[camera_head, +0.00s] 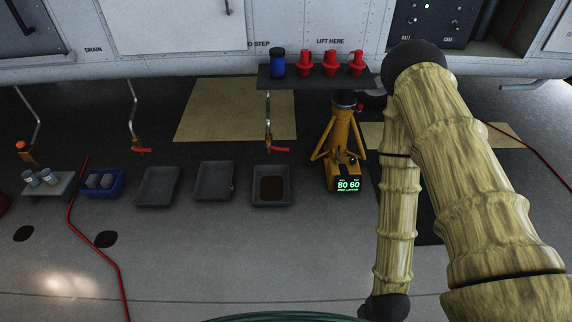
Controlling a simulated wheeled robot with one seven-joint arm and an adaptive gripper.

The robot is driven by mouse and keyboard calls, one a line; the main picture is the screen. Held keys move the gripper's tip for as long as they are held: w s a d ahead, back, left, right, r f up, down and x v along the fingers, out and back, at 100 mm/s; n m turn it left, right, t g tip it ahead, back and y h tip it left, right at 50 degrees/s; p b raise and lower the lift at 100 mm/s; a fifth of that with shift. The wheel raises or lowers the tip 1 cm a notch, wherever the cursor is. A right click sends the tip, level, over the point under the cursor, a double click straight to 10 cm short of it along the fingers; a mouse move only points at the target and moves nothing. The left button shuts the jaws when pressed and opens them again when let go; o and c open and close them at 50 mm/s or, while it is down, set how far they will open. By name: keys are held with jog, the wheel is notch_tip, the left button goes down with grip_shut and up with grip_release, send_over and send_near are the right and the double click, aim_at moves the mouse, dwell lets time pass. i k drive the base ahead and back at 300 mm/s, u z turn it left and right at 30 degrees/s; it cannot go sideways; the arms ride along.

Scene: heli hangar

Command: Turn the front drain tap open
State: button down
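Two drain taps with red handles hang on thin pipes under the aircraft belly: a left tap (141,150) and a middle tap (276,149). Both handles point roughly to the right. A further pipe at far left ends in an orange-topped fitting (23,147). I cannot tell which is the front one. A grey tray (254,190) under the middle tap holds a dark patch, seemingly liquid. My arm, in bamboo-like links, rises at right and bends back down to a black joint near the bottom edge. My gripper is not in view.
Two empty grey trays (142,187) (199,181) stand left of the dark one. A yellow jack (340,135) with a green display stands right of it. A dark shelf (318,84) holds red parts and a blue can. A red hose (94,246) crosses the floor at left.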

aim_at(285, 149)
jog(key=z, duration=1.3)
jog(key=i, duration=0.65)
jog(key=u, duration=0.5)
jog(key=i, duration=0.9)
jog(key=u, duration=0.85)
